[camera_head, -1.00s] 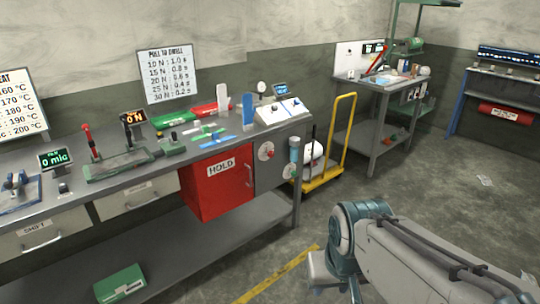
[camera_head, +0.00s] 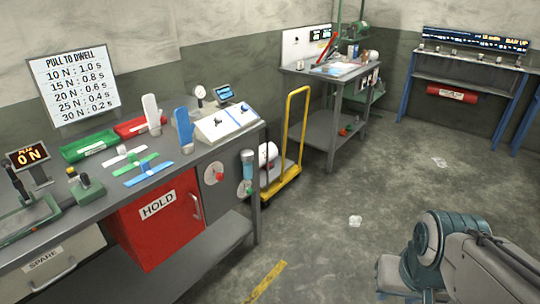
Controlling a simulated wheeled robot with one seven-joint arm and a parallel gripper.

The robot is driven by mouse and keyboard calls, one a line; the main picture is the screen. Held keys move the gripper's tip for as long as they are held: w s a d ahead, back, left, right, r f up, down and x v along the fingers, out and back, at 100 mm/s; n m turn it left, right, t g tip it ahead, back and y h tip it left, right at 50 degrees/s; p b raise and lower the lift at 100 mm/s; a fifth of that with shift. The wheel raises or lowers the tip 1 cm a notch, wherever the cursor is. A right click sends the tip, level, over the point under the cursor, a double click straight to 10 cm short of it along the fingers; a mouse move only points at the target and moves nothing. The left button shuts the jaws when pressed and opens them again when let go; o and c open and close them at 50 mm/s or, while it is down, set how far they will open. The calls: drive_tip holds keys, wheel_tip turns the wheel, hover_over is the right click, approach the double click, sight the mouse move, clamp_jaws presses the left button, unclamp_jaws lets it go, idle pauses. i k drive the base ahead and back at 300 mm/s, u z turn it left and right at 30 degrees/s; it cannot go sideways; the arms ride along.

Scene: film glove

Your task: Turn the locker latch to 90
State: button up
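The red locker (camera_head: 160,222), labelled HOLD, is under the right part of the workbench, with its door shut. A pale upright handle (camera_head: 196,206) is at the right edge of its door. On the grey panel to its right is a round pale dial with a red knob (camera_head: 218,176); I cannot tell which of these is the latch, nor read its angle. My arm shows at the lower right, well apart from the locker. My gripper's fingers cannot be made out.
The workbench (camera_head: 110,197) carries a green tray (camera_head: 88,146), a red tray (camera_head: 138,127), colored crosses and a sloped control box (camera_head: 225,122). A yellow trolley (camera_head: 285,185) stands right of the locker, before a second table (camera_head: 325,77). The floor in front is mostly clear.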

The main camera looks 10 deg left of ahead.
sight(219, 177)
drive_tip(key=u, duration=0.05)
drive_tip(key=i, duration=1.05)
drive_tip(key=u, duration=0.45)
